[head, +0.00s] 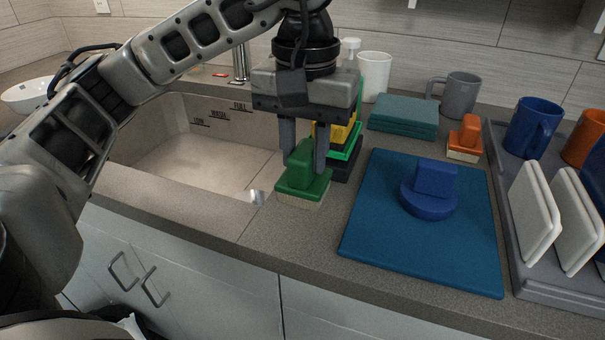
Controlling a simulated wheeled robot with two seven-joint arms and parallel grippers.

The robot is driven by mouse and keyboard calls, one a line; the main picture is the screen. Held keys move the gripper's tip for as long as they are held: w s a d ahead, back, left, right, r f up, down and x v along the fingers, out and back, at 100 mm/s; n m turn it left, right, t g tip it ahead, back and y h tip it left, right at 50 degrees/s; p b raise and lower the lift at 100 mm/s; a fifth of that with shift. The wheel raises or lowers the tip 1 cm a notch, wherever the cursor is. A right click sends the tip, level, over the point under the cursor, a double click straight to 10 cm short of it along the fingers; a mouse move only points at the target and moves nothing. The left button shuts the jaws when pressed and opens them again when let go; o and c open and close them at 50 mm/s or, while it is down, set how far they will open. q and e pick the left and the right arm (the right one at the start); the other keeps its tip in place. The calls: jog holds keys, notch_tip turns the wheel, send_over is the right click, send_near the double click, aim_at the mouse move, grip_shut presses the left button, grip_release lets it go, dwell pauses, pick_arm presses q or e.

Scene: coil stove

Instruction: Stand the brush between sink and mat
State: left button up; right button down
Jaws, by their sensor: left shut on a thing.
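My left gripper (304,160) points down and is shut on the green brush (304,181). The brush has a green handle and top over a pale base, and it is upright, at the counter between the sink and the mat. I cannot tell whether its base touches the counter. The sink (180,165) is to the left of the brush. The blue mat (390,240) lies to the right, with a round blue brush (430,190) on it. My right gripper is not in view.
Behind my left gripper stands a dark holder with yellow and green sponges (345,140). Teal folded cloths (403,116), a grey mug (459,96), a white cup (374,74) and an orange brush (467,138) stand farther back. A grey rack (535,288) with white plates is at right.

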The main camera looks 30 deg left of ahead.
aim_at(302, 173)
pick_arm(q)
jog(key=shift+w+a+f, duration=0.15)
jog(key=shift+w+f, duration=0.05)
jog(key=shift+f, duration=0.1)
jog(key=f, duration=0.1)
jog(key=f+b, duration=0.1)
jog(key=f, duration=0.1)
jog(key=shift+w+a+f, duration=0.15)
jog(key=shift+a+f, duration=0.05)
jog(key=shift+f, duration=0.1)
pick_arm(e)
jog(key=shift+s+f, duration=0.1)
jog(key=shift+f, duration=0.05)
pick_arm(q)
jog(key=shift+f, duration=0.15)
jog(key=o, duration=0.9)
